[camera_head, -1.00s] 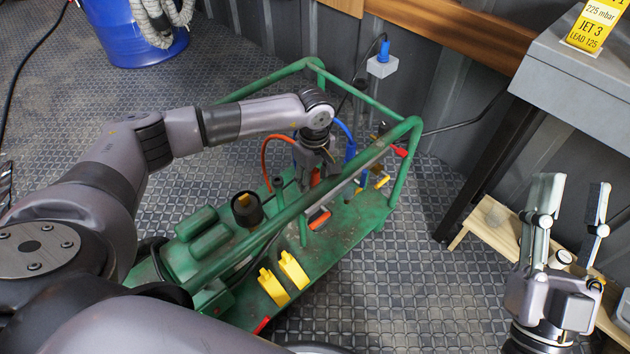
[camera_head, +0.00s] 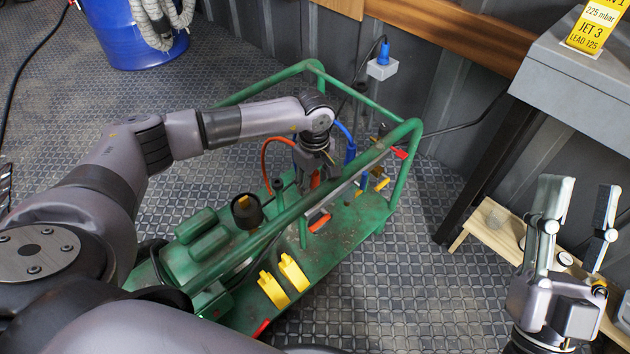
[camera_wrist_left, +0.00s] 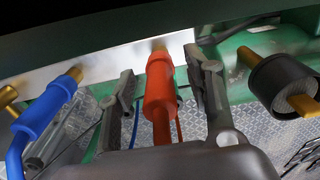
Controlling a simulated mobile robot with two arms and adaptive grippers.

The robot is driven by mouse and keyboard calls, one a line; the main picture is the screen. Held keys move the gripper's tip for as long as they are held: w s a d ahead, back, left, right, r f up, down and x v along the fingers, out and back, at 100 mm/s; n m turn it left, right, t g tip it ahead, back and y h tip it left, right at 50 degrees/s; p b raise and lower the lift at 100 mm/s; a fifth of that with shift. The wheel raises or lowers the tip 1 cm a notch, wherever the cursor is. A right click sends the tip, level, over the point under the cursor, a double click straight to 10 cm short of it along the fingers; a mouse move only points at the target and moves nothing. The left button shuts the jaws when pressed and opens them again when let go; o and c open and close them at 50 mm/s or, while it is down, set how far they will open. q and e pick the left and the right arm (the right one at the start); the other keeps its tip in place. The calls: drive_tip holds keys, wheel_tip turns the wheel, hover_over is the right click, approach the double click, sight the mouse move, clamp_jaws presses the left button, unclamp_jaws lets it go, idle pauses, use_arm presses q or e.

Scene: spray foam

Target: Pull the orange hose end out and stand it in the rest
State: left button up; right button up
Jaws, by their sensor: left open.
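The orange hose end (camera_wrist_left: 160,92) sits on a brass stub on a pale metal bar (camera_wrist_left: 105,58) in the left wrist view. My left gripper (camera_wrist_left: 163,82) is open, with one finger on each side of it and a visible gap. In the head view my left gripper (camera_head: 314,180) reaches down inside the green frame, and the orange hose (camera_head: 268,152) loops beside it. A blue hose end (camera_wrist_left: 45,108) is on the same bar, to the left. My right gripper (camera_head: 578,205) is open and empty at the right. I cannot tell which part is the rest.
The green tubular frame (camera_head: 408,160) surrounds the machine; its top rail runs close to my left gripper. Yellow clips (camera_head: 283,280) and a black cap (camera_head: 247,210) are on the machine. A wooden shelf (camera_head: 490,238) and grey table (camera_head: 585,85) stand at right.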

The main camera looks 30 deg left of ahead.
use_arm(q)
drive_tip(key=shift+c, duration=0.3)
clamp_jaws()
idle(0.6)
idle(0.4)
